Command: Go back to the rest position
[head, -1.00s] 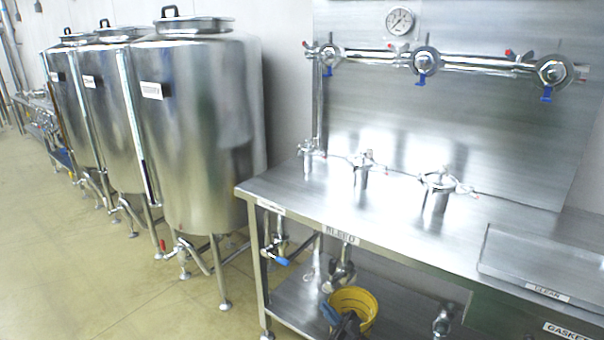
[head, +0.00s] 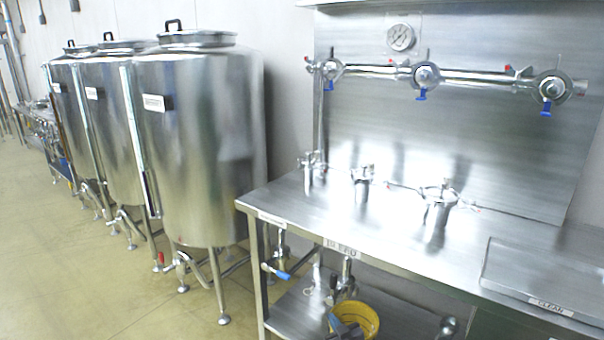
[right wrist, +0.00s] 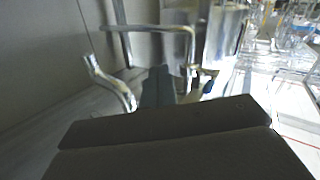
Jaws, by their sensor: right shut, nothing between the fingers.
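My right gripper (right wrist: 158,84) shows in the right wrist view as a narrow dark grey shape beyond the wide dark body at the bottom. Its fingers are shut with nothing between them. Bent steel pipes stand close around it, and a small blue-handled valve (right wrist: 209,84) is to its right. In the head view a dark grey shape lies in front of a yellow bucket (head: 366,317) at the bottom edge; I cannot tell whether it is my right gripper. My left gripper is in no view.
A steel bench (head: 330,205) stands at the right, with clamped fittings on top and pipes and a lower shelf (head: 297,318) underneath. Several steel tanks (head: 200,140) on legs stand at the left. The floor (head: 60,260) in front of them is clear.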

